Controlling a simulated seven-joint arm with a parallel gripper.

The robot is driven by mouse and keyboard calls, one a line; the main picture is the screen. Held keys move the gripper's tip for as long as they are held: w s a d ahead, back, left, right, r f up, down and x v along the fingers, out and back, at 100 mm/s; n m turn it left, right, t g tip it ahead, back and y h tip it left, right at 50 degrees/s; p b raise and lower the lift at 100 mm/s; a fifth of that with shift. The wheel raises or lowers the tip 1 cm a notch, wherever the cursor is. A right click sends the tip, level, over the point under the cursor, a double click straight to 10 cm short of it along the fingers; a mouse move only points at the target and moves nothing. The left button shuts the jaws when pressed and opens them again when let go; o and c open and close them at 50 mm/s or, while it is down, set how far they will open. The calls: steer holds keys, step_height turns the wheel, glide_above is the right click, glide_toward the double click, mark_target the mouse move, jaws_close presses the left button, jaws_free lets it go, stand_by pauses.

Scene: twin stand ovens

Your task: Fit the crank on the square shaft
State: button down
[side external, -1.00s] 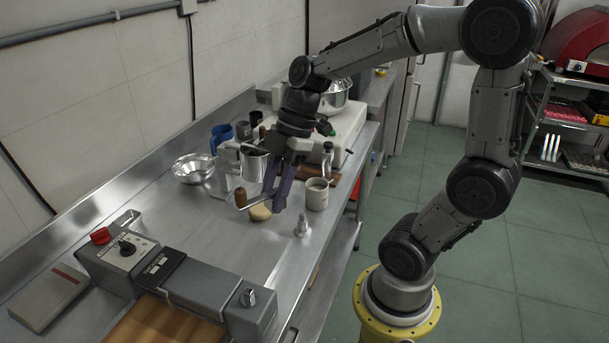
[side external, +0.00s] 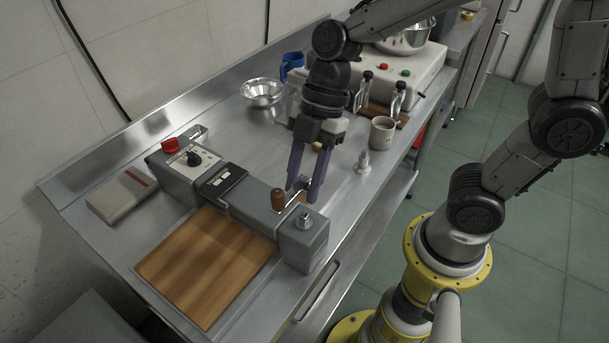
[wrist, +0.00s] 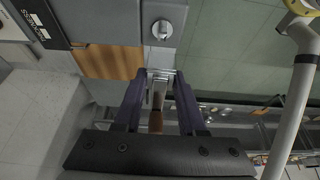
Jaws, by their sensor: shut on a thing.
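The crank (side external: 278,200), with a brown wooden handle and a metal arm, is held between the purple fingers of my gripper (side external: 305,193). In the wrist view my gripper (wrist: 160,77) is shut on the crank's metal part, and the wooden handle (wrist: 156,121) shows between the fingers. The square shaft (side external: 304,221) stands up from the right end block of the grey machine (side external: 305,248). The crank is apart from the shaft, above and behind it in the side view. In the wrist view the shaft (wrist: 162,29) lies ahead of the fingertips. The crank's socket cannot be made out clearly.
A wooden board (side external: 205,268) lies in front of the machine. A small metal post (side external: 362,163), a mug (side external: 382,133) and a metal bowl (side external: 262,92) stand behind on the steel bench. A red knob (side external: 170,145) is on the machine's left block.

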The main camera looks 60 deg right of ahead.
mark_target(302, 217)
steer(key=shift+f, duration=2.05)
steer(key=shift+f, duration=1.6)
steer(key=shift+c, duration=2)
jaws_free()
steer(key=v, duration=1.4)
steer(key=shift+f, duration=0.1)
